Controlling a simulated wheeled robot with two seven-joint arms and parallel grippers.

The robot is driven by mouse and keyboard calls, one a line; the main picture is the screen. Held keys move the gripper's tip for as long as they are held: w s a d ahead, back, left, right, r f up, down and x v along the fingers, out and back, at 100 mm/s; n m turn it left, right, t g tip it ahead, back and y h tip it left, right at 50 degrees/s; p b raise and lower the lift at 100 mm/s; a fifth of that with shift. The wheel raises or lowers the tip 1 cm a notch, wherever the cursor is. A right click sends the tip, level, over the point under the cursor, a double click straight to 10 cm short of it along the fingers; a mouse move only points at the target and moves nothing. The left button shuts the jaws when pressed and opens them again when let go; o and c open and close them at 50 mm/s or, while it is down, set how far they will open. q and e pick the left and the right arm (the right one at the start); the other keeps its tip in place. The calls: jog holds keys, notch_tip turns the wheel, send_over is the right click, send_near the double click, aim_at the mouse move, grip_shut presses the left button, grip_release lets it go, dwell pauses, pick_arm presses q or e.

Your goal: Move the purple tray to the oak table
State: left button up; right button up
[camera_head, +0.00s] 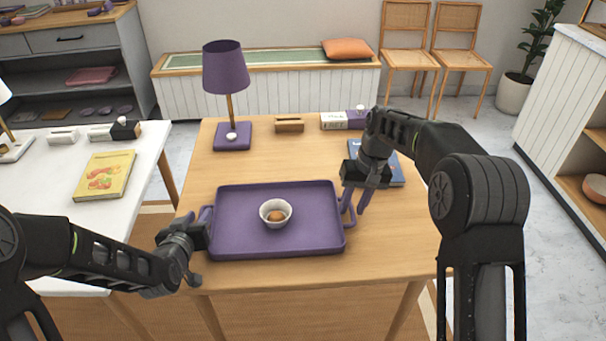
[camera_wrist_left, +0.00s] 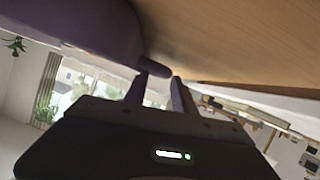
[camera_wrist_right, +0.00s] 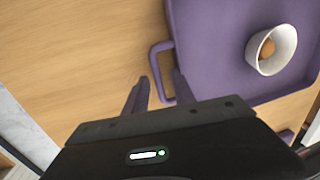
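The purple tray (camera_head: 315,235) lies flat on the oak table (camera_head: 400,235), near its front edge. A white bowl (camera_head: 264,217) with a brown round item stands in it; both show in the right wrist view (camera_wrist_right: 285,60). My left gripper (camera_head: 207,232) is at the tray's left handle; in the left wrist view its fingers (camera_wrist_left: 160,85) are apart, with the purple handle end just beyond them. My right gripper (camera_head: 357,203) is at the right handle; its fingers (camera_wrist_right: 160,88) are apart, on either side of the handle bar (camera_wrist_right: 156,68).
A purple lamp (camera_head: 226,75), a wooden block (camera_head: 289,125), a white and purple box (camera_head: 343,119) and a blue book (camera_head: 397,172) stand along the table's back and right. A white table (camera_head: 60,215) with a yellow book (camera_head: 105,175) is at the left.

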notch_tip(320, 180, up, 16)
jog(key=p, duration=1.5)
notch_tip(320, 180, up, 7)
jog(key=d, duration=0.1)
jog(key=shift+d, duration=0.15)
